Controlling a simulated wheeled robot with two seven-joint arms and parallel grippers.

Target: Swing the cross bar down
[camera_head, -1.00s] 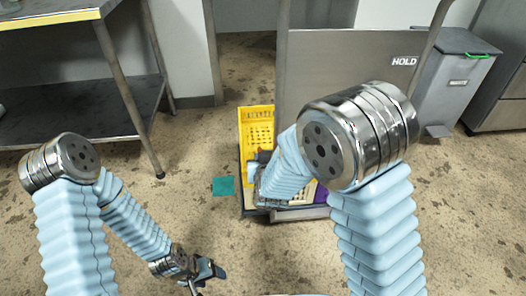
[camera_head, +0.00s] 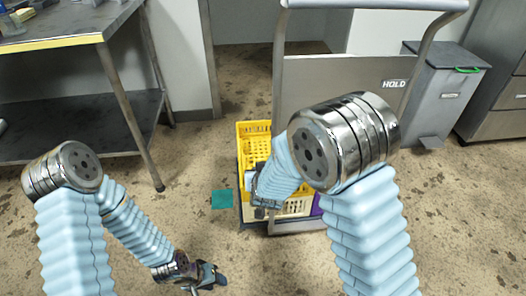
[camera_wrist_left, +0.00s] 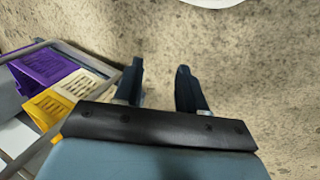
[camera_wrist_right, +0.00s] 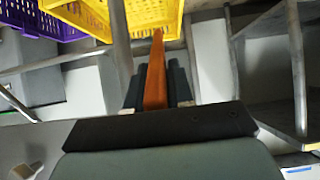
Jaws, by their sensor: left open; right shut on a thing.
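My right gripper (camera_wrist_right: 157,72) is shut on an orange-brown bar-shaped piece (camera_wrist_right: 155,70), which stands upright between its fingers in the right wrist view. A grey metal bar (camera_wrist_right: 120,42) runs just left of the fingers. I cannot tell how the held piece joins the cross bar. In the head view my right gripper (camera_head: 264,204) is over the low front of the cart (camera_head: 335,100), its fingers mostly hidden by my arm. My left gripper (camera_head: 206,279) is open and empty over the floor, left of the cart. Its spread fingers show in the left wrist view (camera_wrist_left: 160,85).
The cart holds yellow crates (camera_head: 252,137) and a purple crate (camera_head: 317,206). A HOLD label (camera_head: 394,84) marks its back panel. A grey bin (camera_head: 447,85) stands right of it, a metal table (camera_head: 75,42) left. A teal square (camera_head: 222,199) lies on open floor.

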